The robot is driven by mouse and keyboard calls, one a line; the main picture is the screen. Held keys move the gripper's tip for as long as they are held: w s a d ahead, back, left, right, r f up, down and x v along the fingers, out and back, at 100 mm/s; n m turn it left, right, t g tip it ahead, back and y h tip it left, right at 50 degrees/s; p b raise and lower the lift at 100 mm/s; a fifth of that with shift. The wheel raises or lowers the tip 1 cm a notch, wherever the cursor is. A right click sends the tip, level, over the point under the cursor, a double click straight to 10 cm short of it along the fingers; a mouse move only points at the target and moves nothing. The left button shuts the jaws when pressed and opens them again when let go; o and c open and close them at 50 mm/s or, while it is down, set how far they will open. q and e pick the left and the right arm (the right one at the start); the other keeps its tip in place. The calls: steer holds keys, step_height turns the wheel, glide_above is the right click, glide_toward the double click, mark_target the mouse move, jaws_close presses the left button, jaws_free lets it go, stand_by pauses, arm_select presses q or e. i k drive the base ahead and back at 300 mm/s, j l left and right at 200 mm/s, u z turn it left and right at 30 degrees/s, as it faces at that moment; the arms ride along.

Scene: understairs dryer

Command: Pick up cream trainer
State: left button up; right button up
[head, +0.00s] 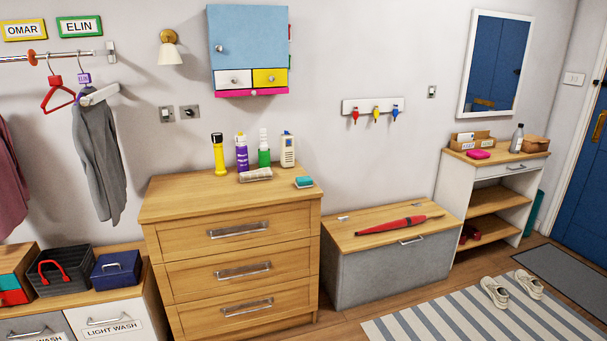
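Two cream trainers rest on the floor in the head view at the lower right. One cream trainer (494,292) stands on the striped rug. The other cream trainer (529,284) is just to its right, near the rug's far right edge. The two are side by side with a small gap between them. Neither of my grippers shows in the head view, so nothing is seen touching the trainers.
The grey and white striped rug (440,325) lies in front of a grey storage bench (385,272) with a red umbrella (400,226) on it. A shelf unit (497,200) stands behind the trainers. A dark doormat (565,277) lies to their right, before the blue door (586,170).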

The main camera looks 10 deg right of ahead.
mark_target(531, 285)
steer(key=i+l+z, duration=0.1)
steer(key=i+z, duration=0.4)
steer(key=i+j+z, duration=0.15)
steer(key=i+z, duration=0.35)
steer(key=i, duration=0.15)
steer(key=i+j+z, duration=0.35)
steer(key=i+z, duration=0.15)
steer(key=i, duration=0.1)
